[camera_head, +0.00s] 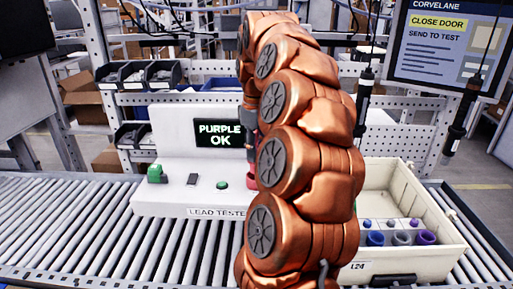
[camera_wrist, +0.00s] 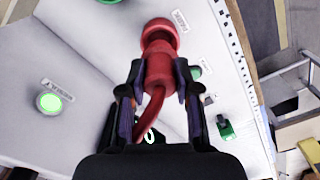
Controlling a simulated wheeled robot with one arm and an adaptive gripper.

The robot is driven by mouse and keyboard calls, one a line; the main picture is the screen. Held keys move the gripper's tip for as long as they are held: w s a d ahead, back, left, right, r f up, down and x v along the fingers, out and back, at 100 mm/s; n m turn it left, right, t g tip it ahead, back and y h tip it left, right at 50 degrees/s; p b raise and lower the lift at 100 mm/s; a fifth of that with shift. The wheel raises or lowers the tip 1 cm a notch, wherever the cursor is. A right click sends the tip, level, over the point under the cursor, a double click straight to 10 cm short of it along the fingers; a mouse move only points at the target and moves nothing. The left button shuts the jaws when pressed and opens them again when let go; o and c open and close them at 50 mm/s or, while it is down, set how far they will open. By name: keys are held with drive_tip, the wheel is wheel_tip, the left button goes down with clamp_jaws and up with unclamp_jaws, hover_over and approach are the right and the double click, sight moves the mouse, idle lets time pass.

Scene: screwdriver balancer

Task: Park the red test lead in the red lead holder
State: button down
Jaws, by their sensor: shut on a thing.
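In the wrist view my gripper (camera_wrist: 158,88) is shut on the red test lead (camera_wrist: 159,70), with a finger on each side of its body. The lead's red cable bends down between the fingers. A round red end (camera_wrist: 160,36) shows just beyond the grip, over the white lead tester. I cannot tell whether this end is part of the lead or the red lead holder, nor whether the two touch. In the head view my copper arm hides most of the gripper and lead. The white lead tester (camera_head: 165,195) stands behind it, its screen (camera_head: 219,133) reading "PURPLE OK".
A green connector (camera_head: 156,174) and a green button (camera_head: 222,185) sit on the tester's left part. A cream crate (camera_head: 425,255) with blue, grey and purple round pieces stands right of my arm. Dark tools (camera_head: 364,100) hang above. Rollers (camera_head: 60,220) at left are clear.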

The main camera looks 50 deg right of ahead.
drive_tip(key=shift+f+b, duration=1.3)
drive_tip(key=shift+f, duration=0.75)
idle(0.7)
drive_tip(key=c, duration=0.7)
unclamp_jaws()
drive_tip(key=shift+c, duration=0.2)
